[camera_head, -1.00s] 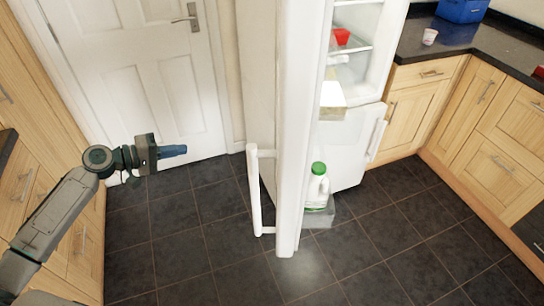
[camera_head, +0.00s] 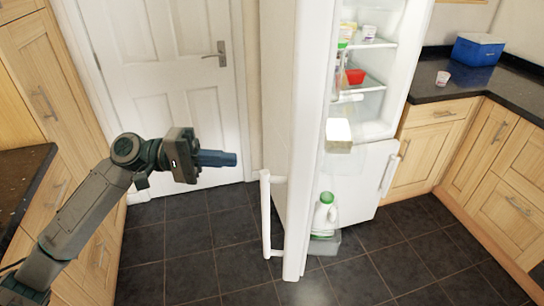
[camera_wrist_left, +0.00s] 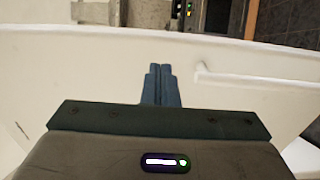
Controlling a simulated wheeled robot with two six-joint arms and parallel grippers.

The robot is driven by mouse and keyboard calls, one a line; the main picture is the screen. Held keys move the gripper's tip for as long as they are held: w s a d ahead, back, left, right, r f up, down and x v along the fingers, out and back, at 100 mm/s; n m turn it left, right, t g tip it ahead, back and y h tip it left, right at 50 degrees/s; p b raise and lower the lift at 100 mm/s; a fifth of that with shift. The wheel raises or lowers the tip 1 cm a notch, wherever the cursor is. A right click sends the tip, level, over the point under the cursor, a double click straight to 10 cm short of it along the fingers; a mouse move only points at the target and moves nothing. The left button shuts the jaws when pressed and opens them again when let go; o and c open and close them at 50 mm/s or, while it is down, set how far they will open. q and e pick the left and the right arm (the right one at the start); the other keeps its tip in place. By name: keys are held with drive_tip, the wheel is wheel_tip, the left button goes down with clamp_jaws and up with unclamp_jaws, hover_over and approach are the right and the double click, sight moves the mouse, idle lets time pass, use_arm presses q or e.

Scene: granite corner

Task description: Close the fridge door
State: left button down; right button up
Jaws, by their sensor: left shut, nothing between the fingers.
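The white fridge door (camera_head: 311,150) stands wide open, its edge toward me in the head view. Its long white handle (camera_head: 266,215) is on the door's left face. The fridge body (camera_head: 395,75) is behind it to the right, with shelves showing. My left gripper (camera_head: 235,159) is left of the door and its handle, pointing right, shut and empty, apart from the door in this view. In the left wrist view the closed fingers (camera_wrist_left: 160,84) are in front of a broad white panel with a handle-like bar (camera_wrist_left: 240,80). My right gripper is not in view.
A milk bottle (camera_head: 325,215) sits in the door's low bin. A closed white lower door (camera_head: 350,180) is under the shelves. A white room door (camera_head: 150,80) is behind my left arm. Counters flank both sides; dark tiled floor (camera_head: 190,240) is free.

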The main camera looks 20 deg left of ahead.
use_arm(q)
drive_tip(key=p+x, duration=0.4)
drive_tip(key=x, duration=0.5)
drive_tip(key=shift+w+d+p, duration=0.15)
drive_tip(key=shift+d+p, duration=0.2)
